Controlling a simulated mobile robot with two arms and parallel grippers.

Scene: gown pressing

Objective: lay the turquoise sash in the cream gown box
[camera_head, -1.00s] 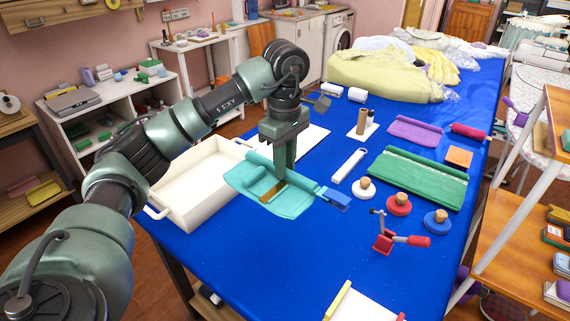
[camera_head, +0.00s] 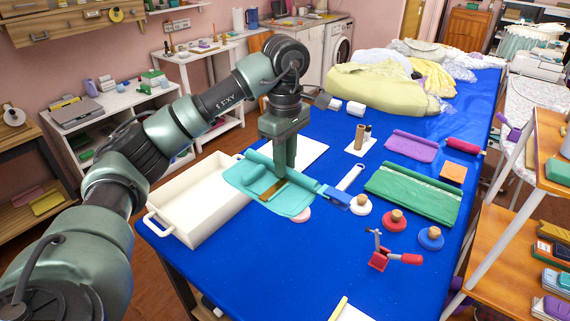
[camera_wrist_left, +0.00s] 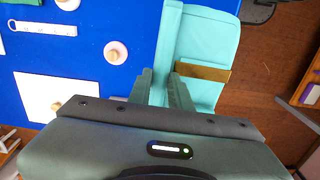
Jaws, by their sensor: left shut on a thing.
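The turquoise sash (camera_head: 295,201) is a flat folded cloth with a rolled edge and a brown band. My left gripper (camera_head: 279,178) is shut on it. The wrist view shows the sash (camera_wrist_left: 205,38) beside and between the fingers (camera_wrist_left: 161,88). The sash looks held above the blue table, its left end overlapping the right side of the box in the head view. The cream gown box (camera_head: 182,232) is a long open tray with handles, left of the gripper. The visible part of its inside looks empty; the sash and arm hide its right part. My right gripper is out of view.
A pink disc (camera_head: 303,214) shows just beside the sash. Knobbed discs (camera_head: 393,219), a red clamp (camera_head: 379,260), a green cloth (camera_head: 412,194) and a purple cloth (camera_head: 411,146) lie to the right. Pale gowns (camera_head: 375,85) cover the far end.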

